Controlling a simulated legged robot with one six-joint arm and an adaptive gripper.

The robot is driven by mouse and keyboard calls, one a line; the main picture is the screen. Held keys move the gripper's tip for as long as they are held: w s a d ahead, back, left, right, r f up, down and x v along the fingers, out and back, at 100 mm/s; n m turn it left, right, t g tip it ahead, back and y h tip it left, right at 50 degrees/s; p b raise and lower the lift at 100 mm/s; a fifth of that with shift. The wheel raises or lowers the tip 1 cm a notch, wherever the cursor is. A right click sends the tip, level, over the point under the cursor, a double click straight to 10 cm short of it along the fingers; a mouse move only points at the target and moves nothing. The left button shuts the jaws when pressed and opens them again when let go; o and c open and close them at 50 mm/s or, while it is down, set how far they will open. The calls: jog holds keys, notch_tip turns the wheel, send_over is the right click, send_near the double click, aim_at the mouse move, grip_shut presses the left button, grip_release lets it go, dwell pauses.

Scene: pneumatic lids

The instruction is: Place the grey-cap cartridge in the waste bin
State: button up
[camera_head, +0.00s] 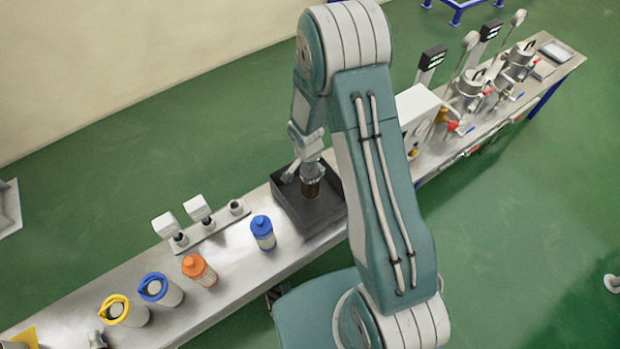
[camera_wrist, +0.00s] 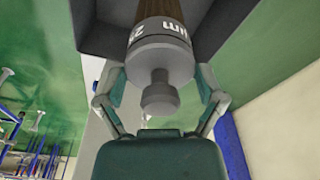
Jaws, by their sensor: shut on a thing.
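The grey-cap cartridge has a grey cap (camera_wrist: 160,65) with white lettering and a knob, and a brown body (camera_head: 312,190). My gripper (camera_head: 305,172) is shut on it at the cap; the two fingers also show on either side of the cap in the wrist view (camera_wrist: 158,88). The waste bin (camera_head: 325,214) is a dark grey, open square box on the metal bench. The cartridge hangs roughly upright over or within the bin opening; I cannot tell whether it touches the bin floor.
A blue-cap cartridge (camera_head: 263,232) and an orange-cap cartridge (camera_head: 199,270) stand left of the bin on the bench (camera_head: 235,270). Containers with blue (camera_head: 160,289) and yellow (camera_head: 123,310) rings are further left. A holder bar (camera_head: 212,228) lies behind. Machinery (camera_head: 470,95) fills the bench's right part.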

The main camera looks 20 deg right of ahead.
jog(key=shift+f, duration=2.3)
jog(key=o, duration=1)
jog(key=shift+f, duration=0.1)
jog(key=shift+o, duration=0.2)
